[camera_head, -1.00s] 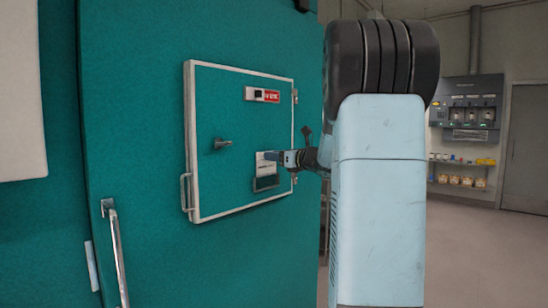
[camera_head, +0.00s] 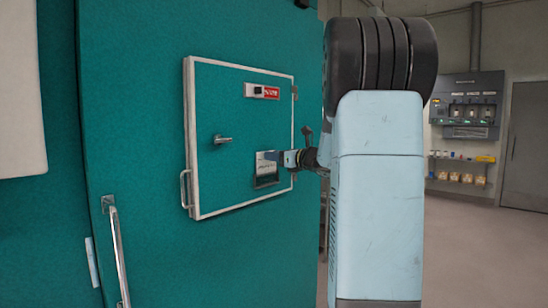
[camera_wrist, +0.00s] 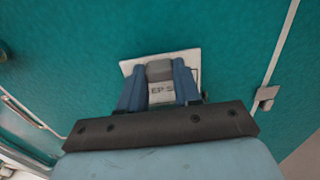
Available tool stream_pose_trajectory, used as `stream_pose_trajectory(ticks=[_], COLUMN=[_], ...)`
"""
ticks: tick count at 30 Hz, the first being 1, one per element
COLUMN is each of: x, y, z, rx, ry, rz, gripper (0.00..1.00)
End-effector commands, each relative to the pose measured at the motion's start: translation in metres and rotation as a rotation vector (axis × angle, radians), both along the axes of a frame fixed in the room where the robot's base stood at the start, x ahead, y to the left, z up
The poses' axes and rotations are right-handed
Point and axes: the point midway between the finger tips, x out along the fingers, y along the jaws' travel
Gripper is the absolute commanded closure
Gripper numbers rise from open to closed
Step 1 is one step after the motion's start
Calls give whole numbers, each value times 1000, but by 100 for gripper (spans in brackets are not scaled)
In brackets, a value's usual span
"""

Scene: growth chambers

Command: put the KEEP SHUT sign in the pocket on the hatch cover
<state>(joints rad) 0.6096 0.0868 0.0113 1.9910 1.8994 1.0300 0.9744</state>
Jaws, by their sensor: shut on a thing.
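The KEEP SHUT sign (camera_head: 266,158) is a small white plate with dark letters. In the wrist view the sign (camera_wrist: 160,93) shows the letters "EP S" between my fingers. My gripper (camera_head: 283,158) is shut on it, coming from the right; the gripper also shows in the wrist view (camera_wrist: 158,74). The pocket (camera_head: 266,183) is a small dark-edged holder low on the right part of the hatch cover (camera_head: 225,110). The sign overlaps the pocket in the head view. I cannot tell how deep its lower edge sits in it; my fingers hide part of the sign.
The teal hatch cover has a white frame, a knob (camera_head: 223,141), a side handle (camera_head: 185,190) and a red label (camera_head: 266,92). It looks closed. A long door handle (camera_head: 118,250) stands at lower left. Open floor (camera_head: 475,250) lies at the right.

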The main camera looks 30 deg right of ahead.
Motion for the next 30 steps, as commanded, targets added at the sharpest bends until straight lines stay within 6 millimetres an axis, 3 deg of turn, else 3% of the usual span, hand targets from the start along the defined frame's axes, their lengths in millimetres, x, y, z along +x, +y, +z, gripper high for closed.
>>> stream_pose_trajectory(ticks=[30], x=[0], y=[0], z=[-12], rx=[-1], ry=[0], rz=[0], gripper=[99])
